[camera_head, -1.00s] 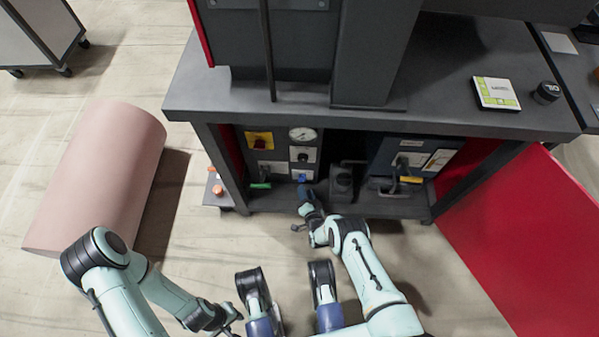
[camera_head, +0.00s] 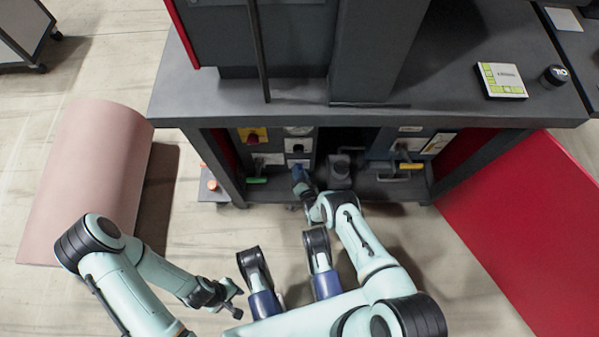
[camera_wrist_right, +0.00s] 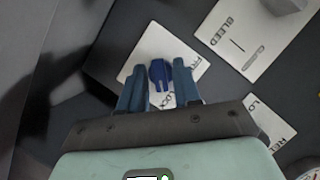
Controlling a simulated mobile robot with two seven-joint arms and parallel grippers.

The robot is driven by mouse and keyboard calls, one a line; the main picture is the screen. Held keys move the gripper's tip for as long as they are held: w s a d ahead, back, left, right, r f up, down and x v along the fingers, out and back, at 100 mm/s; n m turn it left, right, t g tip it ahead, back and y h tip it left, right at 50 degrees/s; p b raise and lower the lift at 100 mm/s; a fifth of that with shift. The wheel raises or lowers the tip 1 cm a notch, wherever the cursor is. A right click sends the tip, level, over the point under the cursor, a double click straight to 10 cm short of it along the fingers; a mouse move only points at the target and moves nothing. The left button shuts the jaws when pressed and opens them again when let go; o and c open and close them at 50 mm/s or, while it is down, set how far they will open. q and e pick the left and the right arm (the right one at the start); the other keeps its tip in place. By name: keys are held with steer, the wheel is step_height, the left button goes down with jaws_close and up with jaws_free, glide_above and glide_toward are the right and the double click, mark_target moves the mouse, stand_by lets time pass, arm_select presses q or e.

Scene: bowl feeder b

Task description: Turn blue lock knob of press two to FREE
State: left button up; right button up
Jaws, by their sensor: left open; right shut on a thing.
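The blue lock knob (camera_wrist_right: 160,74) stands on a white label plate (camera_wrist_right: 188,61) in the right wrist view. The plate's lettering is partly hidden by the fingers; parts of FREE and LOCK show. My right gripper (camera_wrist_right: 159,82) has its two blue fingers on either side of the knob and is shut on it. In the head view my right gripper (camera_head: 298,172) is at the panel under the press table and mostly covers the knob. My left gripper (camera_head: 236,299) is open and empty, low over the floor, away from the press.
A BLEED plate (camera_wrist_right: 245,35) with a grey knob (camera_wrist_right: 284,5) sits beside the lock plate. A red knob on a yellow plate (camera_head: 253,136), a green handle (camera_head: 257,180) and a yellow handle (camera_head: 411,166) are nearby. The dark tabletop (camera_head: 440,85) overhangs the panel.

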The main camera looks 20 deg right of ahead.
steer(key=shift+n, duration=0.3)
steer(key=shift+w+a+n+g+h, duration=0.1)
steer(key=shift+n+g+h, duration=0.3)
steer(key=shift+n+h, duration=0.5)
steer(key=n+h, duration=0.2)
steer(key=n, duration=0.1)
steer(key=n+g+h, duration=0.1)
steer(key=n+h, duration=0.1)
steer(key=n, duration=0.2)
steer(key=shift+a, duration=0.2)
steer(key=n+h, duration=0.2)
steer(key=shift+w+n, duration=0.1)
steer(key=shift+n, duration=0.3)
steer(key=o, duration=0.7)
